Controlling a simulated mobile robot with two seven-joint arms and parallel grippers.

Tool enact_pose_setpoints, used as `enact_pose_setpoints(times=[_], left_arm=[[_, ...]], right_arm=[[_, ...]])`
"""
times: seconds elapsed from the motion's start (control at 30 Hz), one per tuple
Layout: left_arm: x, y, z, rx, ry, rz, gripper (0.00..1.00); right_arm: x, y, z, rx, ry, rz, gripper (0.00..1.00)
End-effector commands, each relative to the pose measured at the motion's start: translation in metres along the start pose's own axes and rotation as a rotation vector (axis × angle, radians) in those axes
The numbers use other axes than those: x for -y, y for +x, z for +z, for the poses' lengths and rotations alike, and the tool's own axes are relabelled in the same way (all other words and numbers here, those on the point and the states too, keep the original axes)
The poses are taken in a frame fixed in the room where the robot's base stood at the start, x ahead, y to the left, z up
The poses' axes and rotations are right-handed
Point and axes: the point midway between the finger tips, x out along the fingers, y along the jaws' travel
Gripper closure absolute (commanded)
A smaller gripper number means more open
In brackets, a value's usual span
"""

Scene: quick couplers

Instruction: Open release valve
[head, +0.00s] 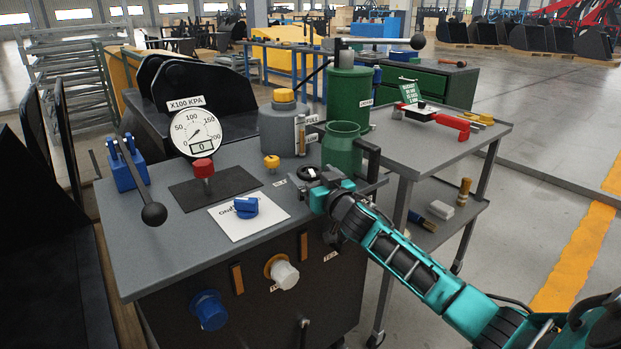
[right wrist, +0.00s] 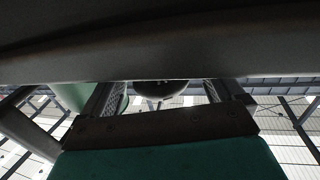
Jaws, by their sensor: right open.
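A small black round knob or wheel (head: 309,173) stands at the right front of the grey bench top, beside small labels too small to read. I cannot tell for sure that it is the release valve. My right gripper (head: 315,183) is right at this knob, and its wrist partly hides the area. In the right wrist view the two fingers (right wrist: 165,98) are apart, with a dark round shape (right wrist: 160,89) between them. I cannot tell if they touch it. A pressure gauge (head: 198,133) marked X100 KPA stands at the back left of the bench. My left gripper is not in view.
A grey cart (head: 440,155) stands close on the right.

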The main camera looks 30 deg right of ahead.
Motion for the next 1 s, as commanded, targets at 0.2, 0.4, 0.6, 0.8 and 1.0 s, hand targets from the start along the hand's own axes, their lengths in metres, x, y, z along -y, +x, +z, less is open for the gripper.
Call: enact_pose_setpoints(times=[0.2, 0.4, 0.6, 0.8, 1.0], left_arm=[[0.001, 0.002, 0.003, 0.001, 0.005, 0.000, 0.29], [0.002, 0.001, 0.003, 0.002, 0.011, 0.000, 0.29], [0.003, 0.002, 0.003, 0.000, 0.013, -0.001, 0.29], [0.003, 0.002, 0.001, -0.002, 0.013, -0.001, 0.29], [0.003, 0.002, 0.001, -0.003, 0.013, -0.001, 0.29]], right_arm=[[0.000, 0.014, 0.000, 0.000, 0.000, 0.001, 0.06], [0.000, 0.016, 0.000, 0.000, 0.000, 0.000, 0.06], [0.000, 0.015, 0.000, 0.000, 0.000, 0.000, 0.13], [0.000, 0.015, 0.000, 0.000, 0.000, 0.000, 0.32], [0.000, 0.015, 0.000, 0.000, 0.000, 0.000, 0.52]])
